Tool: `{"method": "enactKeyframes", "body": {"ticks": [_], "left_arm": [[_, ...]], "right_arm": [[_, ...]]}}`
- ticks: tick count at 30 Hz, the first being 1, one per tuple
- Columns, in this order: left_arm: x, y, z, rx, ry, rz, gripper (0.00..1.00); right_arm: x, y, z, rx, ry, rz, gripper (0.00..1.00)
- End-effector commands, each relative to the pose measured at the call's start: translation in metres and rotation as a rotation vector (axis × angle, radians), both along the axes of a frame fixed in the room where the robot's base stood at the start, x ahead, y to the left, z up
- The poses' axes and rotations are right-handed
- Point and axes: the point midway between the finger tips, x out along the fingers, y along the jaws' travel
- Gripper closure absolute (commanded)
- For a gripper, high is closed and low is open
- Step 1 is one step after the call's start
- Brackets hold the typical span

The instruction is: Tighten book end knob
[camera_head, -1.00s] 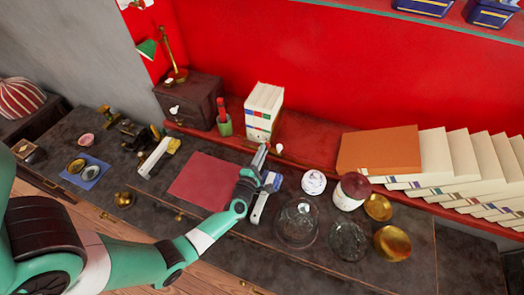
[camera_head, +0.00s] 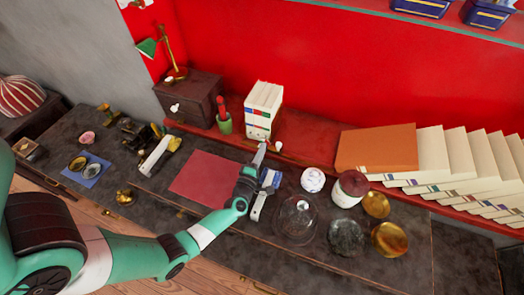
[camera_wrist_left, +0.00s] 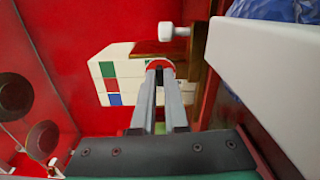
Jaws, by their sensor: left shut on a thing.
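My left gripper (camera_head: 263,146) reaches over the desk to the front of the red shelf, its narrow fingers at the lower right of the upright books (camera_head: 263,108). In the left wrist view the fingers (camera_wrist_left: 160,70) are closed together at a small round red part with a pale rim, which I take to be the book end knob (camera_wrist_left: 160,63). The fingertips hide part of it. A brown-gold piece (camera_wrist_left: 150,47) shows just above it. A separate white knob (camera_wrist_left: 168,32) sticks out close by; it also shows in the head view (camera_head: 278,146). My right gripper is not in view.
A red mat (camera_head: 205,178) lies to the left. A large white block (camera_wrist_left: 268,75) is close in the wrist view.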

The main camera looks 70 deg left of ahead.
Motion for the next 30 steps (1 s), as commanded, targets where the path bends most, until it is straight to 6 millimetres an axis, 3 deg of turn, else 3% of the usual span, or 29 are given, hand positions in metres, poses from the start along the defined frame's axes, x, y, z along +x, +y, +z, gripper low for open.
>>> {"method": "enactKeyframes", "body": {"ticks": [2, 3, 7, 8, 20, 30], "left_arm": [[0.000, 0.000, 0.001, 0.001, -0.002, 0.001, 1.00], [0.000, 0.000, 0.001, 0.001, -0.002, 0.001, 0.84], [0.000, 0.000, 0.001, 0.000, -0.001, 0.001, 0.60], [0.000, 0.000, 0.000, 0.000, -0.001, 0.001, 0.59], [-0.009, -0.009, 0.001, 0.000, 0.000, -0.001, 0.59], [-0.063, -0.064, 0.002, -0.001, 0.001, -0.004, 0.59]], "right_arm": [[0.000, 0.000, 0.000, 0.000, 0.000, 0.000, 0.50], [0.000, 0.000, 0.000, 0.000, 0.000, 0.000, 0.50], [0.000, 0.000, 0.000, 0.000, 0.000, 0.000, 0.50], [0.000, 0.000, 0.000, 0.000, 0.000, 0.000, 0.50], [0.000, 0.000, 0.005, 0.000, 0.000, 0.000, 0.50], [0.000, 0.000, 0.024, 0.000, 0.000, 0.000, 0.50]]}}
